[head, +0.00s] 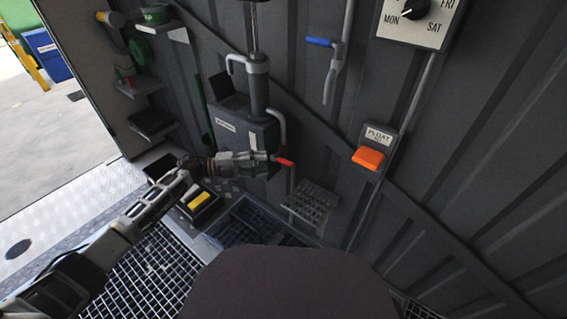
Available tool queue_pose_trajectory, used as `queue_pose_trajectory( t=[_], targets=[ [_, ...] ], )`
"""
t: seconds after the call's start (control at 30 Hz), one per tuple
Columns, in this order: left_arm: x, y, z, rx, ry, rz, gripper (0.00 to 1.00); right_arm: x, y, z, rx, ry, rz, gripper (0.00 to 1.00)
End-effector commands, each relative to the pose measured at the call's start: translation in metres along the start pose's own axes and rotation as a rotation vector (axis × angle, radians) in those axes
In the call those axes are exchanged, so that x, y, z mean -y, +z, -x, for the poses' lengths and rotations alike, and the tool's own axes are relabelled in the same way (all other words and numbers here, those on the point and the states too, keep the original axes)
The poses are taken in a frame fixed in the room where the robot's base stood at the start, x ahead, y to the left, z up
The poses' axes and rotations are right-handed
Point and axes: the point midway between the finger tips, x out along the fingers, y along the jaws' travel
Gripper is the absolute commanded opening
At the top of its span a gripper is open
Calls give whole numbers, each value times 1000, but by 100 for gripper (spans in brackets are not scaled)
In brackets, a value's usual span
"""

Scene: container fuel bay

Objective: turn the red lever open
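The red lever (285,161) shows as a short red handle, low in front of the dark wall, above a small perforated shelf. My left arm reaches in from the lower left. My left gripper (264,164) is at the left end of the red handle, very close to it or touching it. It is too small here to tell whether its fingers are open or closed around part of the lever. The gripper hides whatever lies behind it. My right gripper is not in view.
A grey pump-like unit (258,90) stands just above the gripper. A blue-handled lever (320,42) and an orange float switch (368,158) are on the wall to the right. A black box with a yellow block (199,200) sits below the arm. Floor grating (165,270) lies underneath.

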Motion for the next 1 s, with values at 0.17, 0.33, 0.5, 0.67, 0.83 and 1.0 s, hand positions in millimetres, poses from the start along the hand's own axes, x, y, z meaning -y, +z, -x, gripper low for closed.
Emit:
queue_pose_trajectory(
  t=[0.17, 0.33, 0.5, 0.67, 0.83, 1.0],
  targets=[
    [0, 0, -25, -1, -2, -3, 38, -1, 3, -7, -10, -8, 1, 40],
    [-1, 0, -47, -1, -1, -2, 38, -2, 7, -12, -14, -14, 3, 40],
    [-1, 1, -66, 0, -1, -2, 38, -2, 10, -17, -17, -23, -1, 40],
    [0, 0, -77, 0, 0, -1, 38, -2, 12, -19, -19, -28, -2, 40],
    [0, 0, -81, 0, 0, -1, 38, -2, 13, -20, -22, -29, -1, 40],
    [0, 0, -81, 0, 0, -1, 38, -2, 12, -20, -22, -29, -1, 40]
  ],
)
